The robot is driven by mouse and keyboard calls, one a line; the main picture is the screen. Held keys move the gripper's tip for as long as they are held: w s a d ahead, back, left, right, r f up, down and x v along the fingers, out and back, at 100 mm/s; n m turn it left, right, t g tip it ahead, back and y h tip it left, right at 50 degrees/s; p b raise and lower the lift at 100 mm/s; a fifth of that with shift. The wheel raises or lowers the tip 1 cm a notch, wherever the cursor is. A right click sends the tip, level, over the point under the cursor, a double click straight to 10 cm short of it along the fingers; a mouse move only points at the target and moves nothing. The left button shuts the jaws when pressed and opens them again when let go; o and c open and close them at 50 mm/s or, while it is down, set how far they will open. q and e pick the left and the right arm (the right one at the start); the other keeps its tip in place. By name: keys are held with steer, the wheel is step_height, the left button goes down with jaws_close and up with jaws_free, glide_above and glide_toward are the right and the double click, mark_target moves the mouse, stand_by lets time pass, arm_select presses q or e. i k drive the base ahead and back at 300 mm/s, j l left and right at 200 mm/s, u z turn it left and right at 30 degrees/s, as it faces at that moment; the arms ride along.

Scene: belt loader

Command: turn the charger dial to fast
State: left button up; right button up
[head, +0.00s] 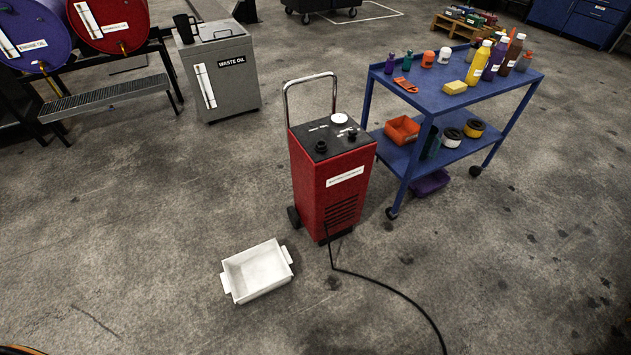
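The red battery charger (331,188) stands upright on the floor in the middle of the head view, with a tall metal handle (309,78) behind it. Its dark top panel (318,133) carries a white round piece (339,118), a black knob (321,146) near the front left and another small dark fitting (352,137) at the right. Small white lettering lies beside them, too small to read. I cannot tell which knob is the dial or where it points. Neither of my grippers shows in this view.
A white tray (257,271) lies on the floor in front of the charger. A black cable (393,290) runs from it to the lower right. A blue cart (431,103) with bottles stands close on the right. A grey waste oil bin (219,82) stands behind left.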

mark_target(352, 131)
steer(key=i+l+u, duration=0.4)
steer(key=i+l, duration=0.15)
steer(key=i+l+u, duration=0.2)
steer(key=l, duration=0.2)
steer(key=i+l+u, duration=0.45)
steer(key=l, duration=0.35)
